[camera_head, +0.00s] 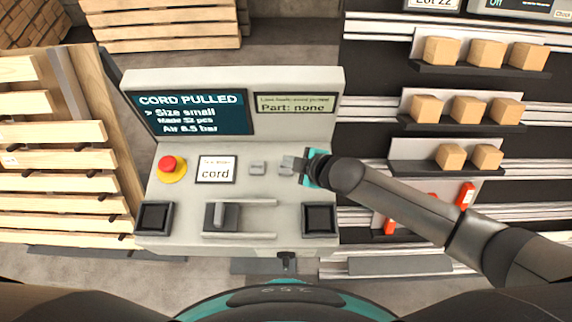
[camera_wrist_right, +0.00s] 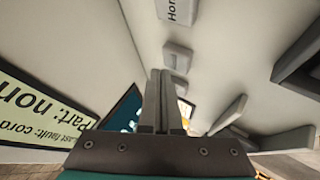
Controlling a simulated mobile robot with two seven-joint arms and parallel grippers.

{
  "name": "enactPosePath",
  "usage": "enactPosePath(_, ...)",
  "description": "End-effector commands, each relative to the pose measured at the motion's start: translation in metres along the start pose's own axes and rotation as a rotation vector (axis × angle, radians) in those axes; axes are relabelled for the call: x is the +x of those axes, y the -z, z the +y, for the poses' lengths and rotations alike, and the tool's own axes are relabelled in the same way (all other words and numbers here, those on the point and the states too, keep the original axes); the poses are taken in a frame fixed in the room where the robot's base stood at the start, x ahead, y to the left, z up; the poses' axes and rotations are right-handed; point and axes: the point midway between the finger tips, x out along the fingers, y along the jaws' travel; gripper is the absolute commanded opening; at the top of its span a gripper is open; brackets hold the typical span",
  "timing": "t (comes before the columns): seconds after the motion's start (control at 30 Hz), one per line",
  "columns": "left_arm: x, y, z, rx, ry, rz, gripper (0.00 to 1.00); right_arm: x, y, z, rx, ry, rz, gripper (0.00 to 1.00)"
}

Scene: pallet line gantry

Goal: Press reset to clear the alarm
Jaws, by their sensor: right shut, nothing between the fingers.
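The grey console (camera_head: 190,150) has a dark screen (camera_head: 192,112) reading "CORD PULLED". Two small grey buttons, one left (camera_head: 257,168) and one right (camera_head: 287,162), sit in its middle row; no reset label can be read. My right gripper (camera_head: 298,167) is shut and empty, close beside the right button and partly over it. In the right wrist view, the shut fingers (camera_wrist_right: 165,78) are close to grey buttons (camera_wrist_right: 177,58) on the panel; I cannot tell whether they touch. My left gripper is not in view.
A red mushroom button (camera_head: 169,165) and a card reading "cord" (camera_head: 216,170) are left of the buttons. A lever (camera_head: 219,214) stands below, between two black square pads (camera_head: 155,217) (camera_head: 319,219). Shelves with small boxes (camera_head: 470,109) are at right, wooden pallets (camera_head: 55,160) at left.

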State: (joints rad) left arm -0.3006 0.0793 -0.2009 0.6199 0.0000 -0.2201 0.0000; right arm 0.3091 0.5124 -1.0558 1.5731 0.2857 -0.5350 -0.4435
Motion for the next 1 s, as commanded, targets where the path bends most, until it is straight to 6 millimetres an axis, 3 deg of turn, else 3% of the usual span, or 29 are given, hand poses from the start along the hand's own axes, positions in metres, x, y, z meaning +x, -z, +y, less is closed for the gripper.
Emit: enactPosePath(1.0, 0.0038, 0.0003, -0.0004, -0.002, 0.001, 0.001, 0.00, 0.0061, -0.0044, -0.0046, 0.000, 0.000, 0.000, 0.00)
